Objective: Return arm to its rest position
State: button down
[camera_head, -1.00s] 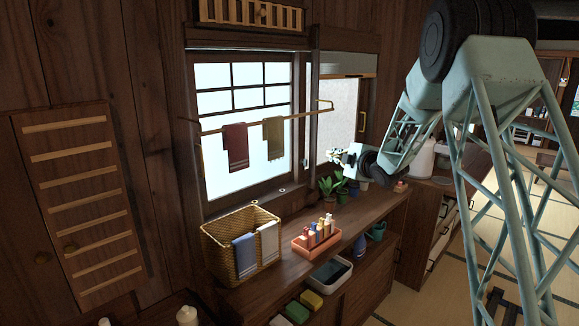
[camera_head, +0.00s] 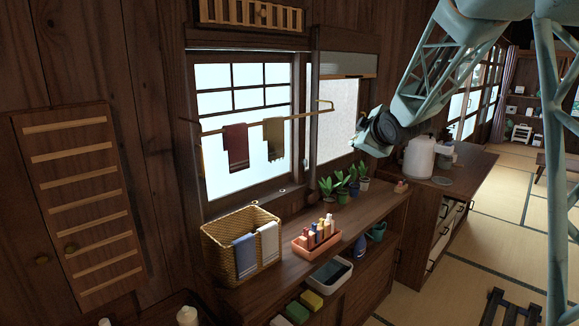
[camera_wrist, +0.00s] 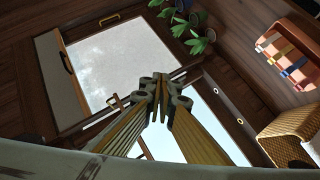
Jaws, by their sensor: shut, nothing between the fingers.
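My gripper (camera_wrist: 161,90) shows in the wrist view with its fingers together and nothing between them. It is in the air and touches nothing that I can see. In the head view my arm reaches down from the upper right, and its wrist end is in front of the right window panel (camera_head: 338,115). The fingers are hidden there behind the wrist.
A counter (camera_head: 285,268) along the wall bears a wicker basket (camera_head: 225,235) with towels, an orange tray (camera_head: 303,243) of bottles and potted plants (camera_head: 341,184). Towels hang on a rail (camera_head: 215,131). A white kettle (camera_head: 418,157) stands right of the wrist. Tatami floor (camera_head: 490,230) is mostly clear.

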jog(key=s+d+r+m+g+h, duration=0.15)
jog(key=s+m, duration=0.25)
jog(key=s, duration=1.1)
jog(key=s+d+r+m+g+h, duration=0.1)
jog(key=s+r+m+g, duration=0.15)
jog(key=s, duration=1.35)
jog(key=s+a+f+m+g, duration=0.1)
jog(key=s+f+m, duration=0.1)
jog(key=s, duration=1.1)
jog(key=s+a+f+m+g, duration=0.2)
jog(key=s+f, duration=0.2)
jog(key=s, duration=0.9)
jog(key=s+a+f+m+g+y, duration=0.1)
jog(key=s+f+m+g, duration=0.1)
jog(key=s, duration=1.1)
jog(key=shift+s+a+f, duration=0.15)
jog(key=shift+s+f, duration=0.2)
jog(key=shift+f, duration=0.05)
jog(key=c, duration=3.4)
grip_release()
jog(key=shift+m, duration=0.25)
